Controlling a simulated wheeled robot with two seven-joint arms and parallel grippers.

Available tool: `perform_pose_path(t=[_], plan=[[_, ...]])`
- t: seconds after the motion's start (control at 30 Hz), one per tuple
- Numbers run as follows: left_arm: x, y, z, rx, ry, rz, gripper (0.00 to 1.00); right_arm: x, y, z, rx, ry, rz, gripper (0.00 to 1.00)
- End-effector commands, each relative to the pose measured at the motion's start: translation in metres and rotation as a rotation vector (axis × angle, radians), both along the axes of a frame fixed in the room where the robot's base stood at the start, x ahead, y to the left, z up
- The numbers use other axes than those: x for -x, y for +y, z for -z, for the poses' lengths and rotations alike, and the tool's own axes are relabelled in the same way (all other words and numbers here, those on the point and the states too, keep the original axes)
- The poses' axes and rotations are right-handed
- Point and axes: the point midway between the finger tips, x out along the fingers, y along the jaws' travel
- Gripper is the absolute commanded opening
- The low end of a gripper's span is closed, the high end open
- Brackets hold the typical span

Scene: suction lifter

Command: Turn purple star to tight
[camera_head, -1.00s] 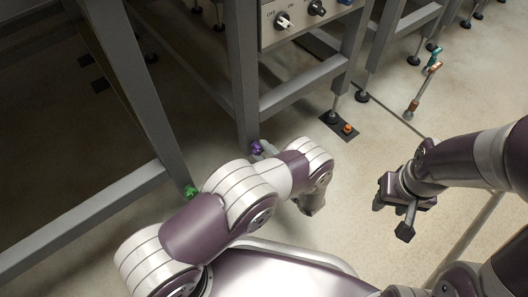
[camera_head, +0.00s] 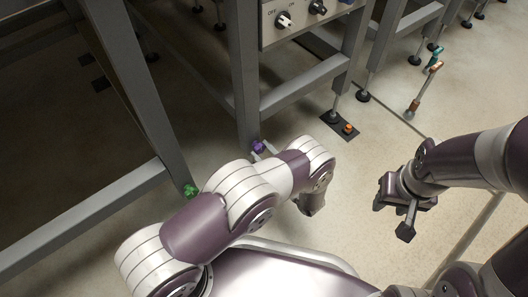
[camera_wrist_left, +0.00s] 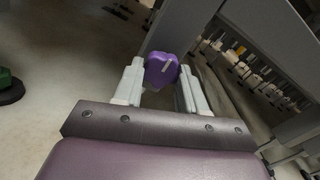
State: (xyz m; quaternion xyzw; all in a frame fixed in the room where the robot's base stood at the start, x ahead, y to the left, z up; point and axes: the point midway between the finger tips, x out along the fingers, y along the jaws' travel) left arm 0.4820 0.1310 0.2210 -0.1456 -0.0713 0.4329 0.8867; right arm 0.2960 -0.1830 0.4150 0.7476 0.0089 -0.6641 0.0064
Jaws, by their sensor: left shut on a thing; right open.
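The purple star (camera_head: 257,146) is a small knob at the foot of a grey frame leg in the head view. It also shows in the left wrist view (camera_wrist_left: 161,70), with a pale line on its face. My left gripper (camera_wrist_left: 160,84) is shut on the star, one pale finger on each side. In the head view my left arm hides most of that gripper; only a pale finger (camera_head: 268,148) shows beside the knob. My right gripper (camera_head: 404,212) is open and empty above the floor at the right.
A green star knob (camera_head: 190,190) sits on the frame leg at the left. A control panel (camera_head: 300,18) with switches is on the frame above. An orange knob (camera_head: 347,128) stands on a dark floor plate. The floor between my arms is clear.

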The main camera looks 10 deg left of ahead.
Motion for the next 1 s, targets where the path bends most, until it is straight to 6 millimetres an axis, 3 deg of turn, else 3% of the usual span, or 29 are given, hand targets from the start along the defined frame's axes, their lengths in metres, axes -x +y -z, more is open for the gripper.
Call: perform_pose_path(t=[0.57,0.6,0.63,1.0], plan=[[0.0008,-0.0002,0.0010,-0.017,0.025,0.002,0.10,0.0000,0.0000,0.0002,0.000,0.000,0.000,0.43],[0.0008,-0.0001,0.0010,-0.017,0.025,0.002,0.53,0.0000,0.0000,0.0002,0.000,0.000,0.000,0.43],[0.0008,-0.0001,0.0009,-0.017,0.025,0.002,0.63,0.0000,0.0000,0.0002,0.000,0.000,0.000,0.43],[0.0042,-0.0057,-0.0020,-0.016,0.022,0.001,0.66,0.0000,0.0000,-0.0049,0.000,0.000,0.000,0.43]])
